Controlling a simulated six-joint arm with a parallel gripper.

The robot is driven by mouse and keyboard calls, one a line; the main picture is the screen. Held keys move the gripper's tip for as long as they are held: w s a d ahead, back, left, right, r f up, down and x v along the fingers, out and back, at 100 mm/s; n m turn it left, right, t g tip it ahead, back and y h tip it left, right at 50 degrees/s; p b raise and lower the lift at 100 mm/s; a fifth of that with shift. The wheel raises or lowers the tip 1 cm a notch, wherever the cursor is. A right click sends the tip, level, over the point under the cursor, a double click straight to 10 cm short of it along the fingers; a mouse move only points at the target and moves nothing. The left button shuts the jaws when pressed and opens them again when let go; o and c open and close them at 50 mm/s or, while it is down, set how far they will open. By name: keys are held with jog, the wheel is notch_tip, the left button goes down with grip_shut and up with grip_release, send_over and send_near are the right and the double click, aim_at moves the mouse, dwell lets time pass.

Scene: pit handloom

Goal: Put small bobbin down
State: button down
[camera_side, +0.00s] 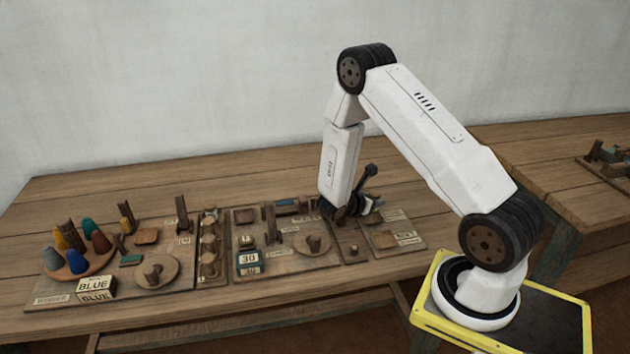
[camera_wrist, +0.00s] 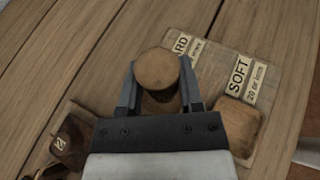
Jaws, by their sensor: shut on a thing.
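My gripper (camera_wrist: 158,84) is shut on the small bobbin (camera_wrist: 157,66), whose round, light-brown wooden end faces the wrist camera between the two grey fingers. In the side view my gripper (camera_side: 350,211) is low over the right end of the bench boards. The bobbin cannot be made out clearly there. In the wrist view the bobbin is over or beside the left part of a board (camera_wrist: 209,62) marked HARD and SOFT. Its lower end is hidden, so I cannot tell whether it touches anything.
A square wooden pad (camera_wrist: 238,122) lies right of my gripper, by the SOFT label (camera_wrist: 240,76). A dark piece (camera_wrist: 68,142) is at lower left. Boards with coloured cones (camera_side: 88,229), a round wooden piece (camera_side: 155,272) and posts fill the left. Bare bench (camera_side: 110,187) lies behind.

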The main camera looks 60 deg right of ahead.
jog(key=shift+w+d+f, duration=0.1)
jog(key=shift+w+f, duration=0.05)
jog(key=shift+f, duration=1.65)
jog(key=shift+f, duration=0.15)
jog(key=shift+c, duration=1.2)
grip_release()
jog(key=shift+r, duration=0.2)
jog(key=v, duration=1.2)
